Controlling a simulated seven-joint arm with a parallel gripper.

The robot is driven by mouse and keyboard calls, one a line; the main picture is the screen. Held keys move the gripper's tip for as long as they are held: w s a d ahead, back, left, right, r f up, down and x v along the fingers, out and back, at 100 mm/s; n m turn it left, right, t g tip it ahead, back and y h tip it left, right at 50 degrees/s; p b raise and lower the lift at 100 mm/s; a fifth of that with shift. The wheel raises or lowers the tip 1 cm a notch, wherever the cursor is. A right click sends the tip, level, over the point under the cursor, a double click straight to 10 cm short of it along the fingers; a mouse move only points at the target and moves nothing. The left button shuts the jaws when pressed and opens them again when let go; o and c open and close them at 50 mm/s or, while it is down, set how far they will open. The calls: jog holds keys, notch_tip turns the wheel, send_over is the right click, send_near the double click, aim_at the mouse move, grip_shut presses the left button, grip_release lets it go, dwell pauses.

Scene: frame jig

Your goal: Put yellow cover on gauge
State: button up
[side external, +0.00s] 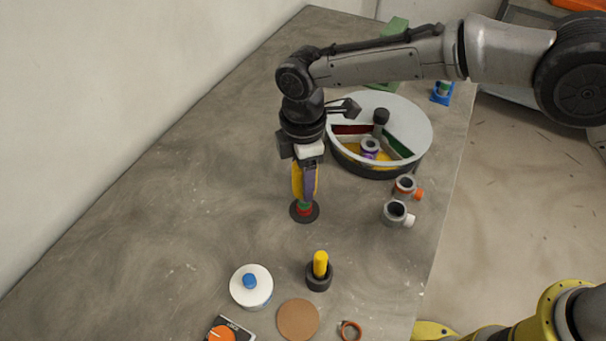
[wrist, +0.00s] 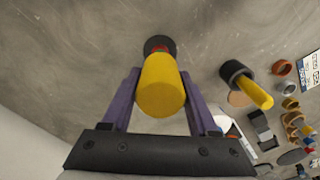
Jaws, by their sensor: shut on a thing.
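The yellow cover (wrist: 163,88) is a cylinder held between the purple fingers of my gripper (wrist: 159,73). In the side view the cover (side external: 296,182) shows upright beside a finger of my gripper (side external: 306,196), which points straight down. Directly below is the gauge (side external: 304,211), a small post with green and red bands on a dark round base. The gauge's base and a bit of red (wrist: 157,45) show past the cover in the wrist view. I cannot tell whether the cover's lower end is around the gauge's top or just above it.
A dark cup with a yellow peg (side external: 320,264) stands in front. A white round container with a blue knob (side external: 250,285) and a brown disc (side external: 298,320) are nearby. A large round divided tray (side external: 417,112) and grey pipe fittings (side external: 396,213) stand right. The table's left is clear.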

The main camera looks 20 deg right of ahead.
jog(key=shift+f, duration=3.5)
jog(key=o, duration=1.5)
jog(key=shift+r, duration=0.1)
jog(key=shift+r, duration=0.65)
